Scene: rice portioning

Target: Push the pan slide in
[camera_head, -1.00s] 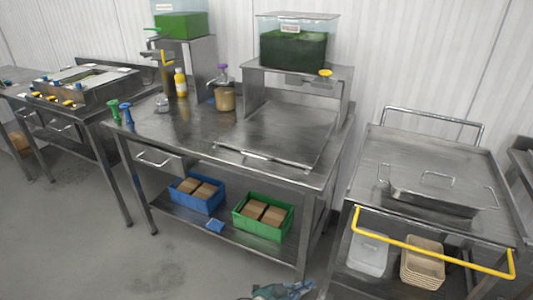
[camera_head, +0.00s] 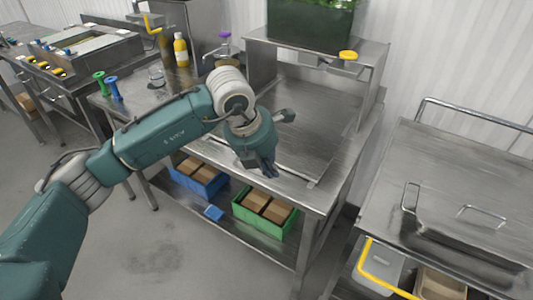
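The pan slide (camera_head: 318,118) is a flat metal sheet on the steel table, under the dispenser stand. Its front part reaches out toward the table's front edge, and my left arm hides some of its left and front side. My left gripper (camera_head: 268,170) points down at the front edge of the slide. My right gripper is not in view.
The stand (camera_head: 372,75) with a yellow knob (camera_head: 348,55) rises behind the slide. A yellow bottle (camera_head: 181,50) stands at the back left. Blue (camera_head: 210,185) and green (camera_head: 240,212) crates sit on the lower shelf. A cart (camera_head: 450,165) with a lidded pan (camera_head: 455,245) is at right.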

